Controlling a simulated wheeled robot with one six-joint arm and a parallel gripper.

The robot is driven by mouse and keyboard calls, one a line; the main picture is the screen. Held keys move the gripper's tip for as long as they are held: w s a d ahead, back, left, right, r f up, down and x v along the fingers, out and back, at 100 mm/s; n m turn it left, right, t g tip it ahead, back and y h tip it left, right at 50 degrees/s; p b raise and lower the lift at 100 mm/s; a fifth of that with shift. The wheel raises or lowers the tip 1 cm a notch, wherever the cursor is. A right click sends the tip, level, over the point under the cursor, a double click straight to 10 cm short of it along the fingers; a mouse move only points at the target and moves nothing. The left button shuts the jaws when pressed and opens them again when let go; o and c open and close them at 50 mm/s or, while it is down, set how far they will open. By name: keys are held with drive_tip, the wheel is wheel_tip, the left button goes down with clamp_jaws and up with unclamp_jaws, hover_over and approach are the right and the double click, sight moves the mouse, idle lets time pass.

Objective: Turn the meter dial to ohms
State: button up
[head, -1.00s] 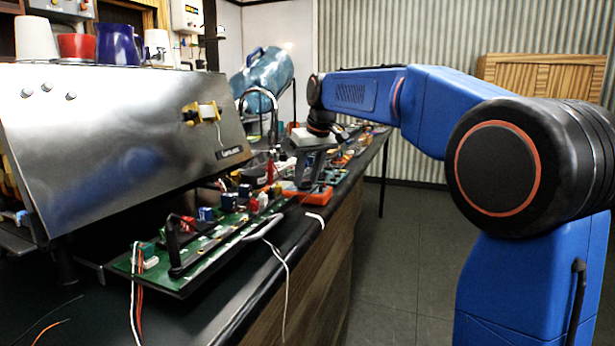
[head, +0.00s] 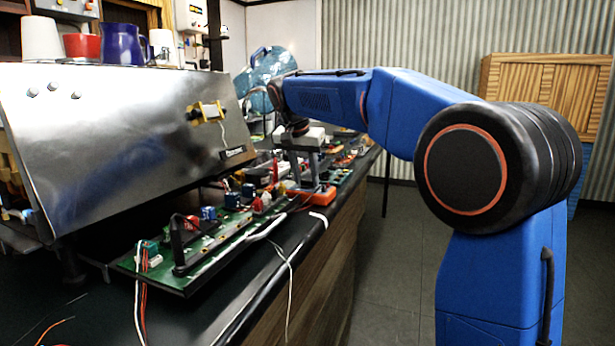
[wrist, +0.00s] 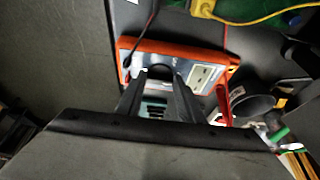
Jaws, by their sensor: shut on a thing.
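The orange-framed meter (wrist: 205,55) lies face up on the counter in the wrist view, with a pale grey face and a small display-like window at its right. In the head view the meter (head: 322,196) sits near the counter's front edge. My gripper (wrist: 160,78) points down at the meter's face, its fingers shut on the dark round dial (wrist: 162,70). The fingers hide most of the dial, so I cannot read its setting. In the head view my gripper (head: 303,182) stands upright over the meter.
A green circuit board (head: 205,250) with wires lies left of the meter, before the steel brewer (head: 110,140). A dark round object (wrist: 252,107) and a red probe-like piece (wrist: 223,105) lie close to the meter. Floor is open right of the counter.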

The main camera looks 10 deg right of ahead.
drive_tip(key=m, duration=0.1)
drive_tip(key=m+g, duration=0.1)
drive_tip(key=m, duration=0.1)
drive_tip(key=m+h, duration=0.1)
drive_tip(key=m, duration=0.1)
drive_tip(key=shift+w+a+g, duration=0.2)
drive_tip(key=shift+w+g, duration=0.05)
drive_tip(key=shift+g, duration=0.05)
idle(0.5)
drive_tip(key=o, duration=1.1)
drive_tip(key=shift+c, duration=0.2)
drive_tip(key=v, duration=1.7)
drive_tip(key=shift+a, duration=0.25)
drive_tip(key=shift+r, duration=0.1)
